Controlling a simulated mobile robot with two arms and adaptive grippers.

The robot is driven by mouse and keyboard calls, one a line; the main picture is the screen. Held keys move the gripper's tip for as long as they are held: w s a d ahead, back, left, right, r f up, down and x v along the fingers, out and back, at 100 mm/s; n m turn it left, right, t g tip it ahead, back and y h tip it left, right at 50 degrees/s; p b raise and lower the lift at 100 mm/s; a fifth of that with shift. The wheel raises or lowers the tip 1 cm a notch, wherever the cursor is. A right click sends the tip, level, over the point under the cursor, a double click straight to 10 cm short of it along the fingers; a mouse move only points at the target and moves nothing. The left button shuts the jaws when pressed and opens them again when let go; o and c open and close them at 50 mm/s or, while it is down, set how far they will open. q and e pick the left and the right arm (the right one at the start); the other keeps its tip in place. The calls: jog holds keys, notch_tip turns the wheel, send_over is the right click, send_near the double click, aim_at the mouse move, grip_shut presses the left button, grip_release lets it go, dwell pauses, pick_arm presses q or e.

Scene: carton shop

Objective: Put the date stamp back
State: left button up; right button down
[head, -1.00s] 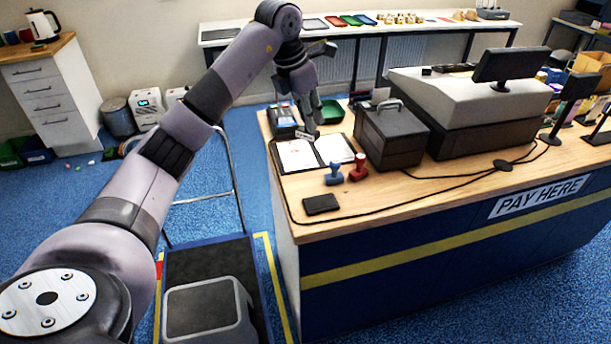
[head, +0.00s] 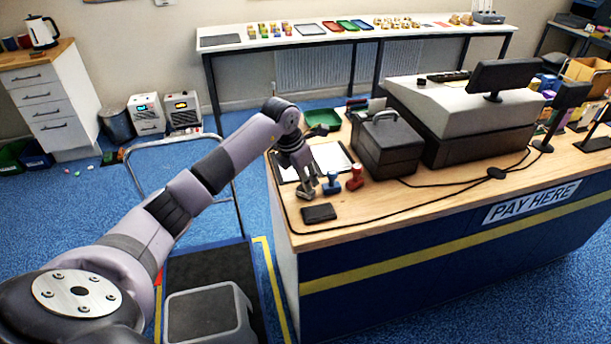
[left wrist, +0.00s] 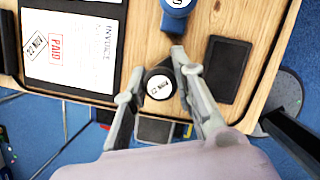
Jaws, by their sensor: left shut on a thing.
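The date stamp, a black cylinder with a white printed end label (left wrist: 159,86), sits between the fingers of my left gripper (left wrist: 155,80) in the left wrist view. The gripper is shut on it. In the head view my left gripper (head: 307,188) is low over the near left end of the counter, just left of a blue stamp (head: 332,185). The fingers mostly hide the date stamp there. I cannot tell whether its base touches the counter. A red stamp (head: 355,179) stands right of the blue one. My right gripper is not in view.
A black ink pad (head: 320,212) lies close in front of the gripper. An open black folder with marked papers (left wrist: 72,48) lies behind it. A dark cash box (head: 386,147), a till (head: 455,110) and a cable are to the right. The counter's left edge is close.

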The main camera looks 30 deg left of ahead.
pick_arm(q)
jog(key=shift+f, duration=0.15)
jog(key=o, duration=0.8)
jog(key=shift+o, duration=0.5)
jog(key=shift+r, duration=0.25)
jog(key=b+v, duration=0.2)
jog(key=v, duration=1)
